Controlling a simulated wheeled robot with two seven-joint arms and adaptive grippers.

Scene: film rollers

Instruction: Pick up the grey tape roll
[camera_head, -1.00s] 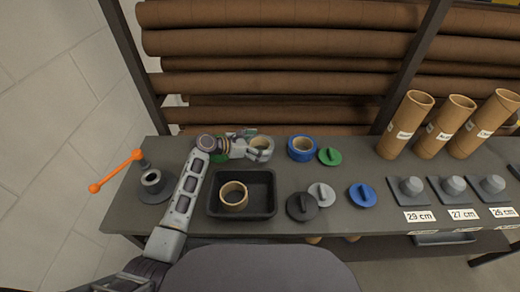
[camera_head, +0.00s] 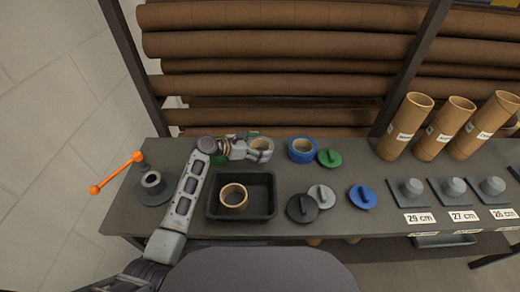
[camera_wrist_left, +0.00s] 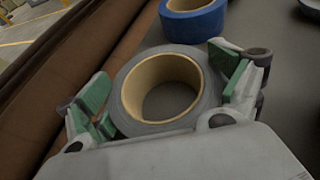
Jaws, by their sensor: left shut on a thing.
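The grey tape roll (camera_head: 265,144) stands on the table behind the black tray, with its brown core facing up. My left gripper (camera_head: 252,150) reaches it from the left. In the left wrist view the grey tape roll (camera_wrist_left: 150,76) sits between the green-padded fingers of my left gripper (camera_wrist_left: 163,88), one finger on each side. The gripper is shut on it. Any lift off the table is too small to tell. My right gripper is not in view.
A blue tape roll (camera_head: 301,148) stands just right of the grey one. A green roll is partly hidden by my arm. The black tray (camera_head: 272,196) holds a brown roll (camera_head: 233,194). Several lids lie to the right. Brown film rollers (camera_head: 270,44) lie behind the table.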

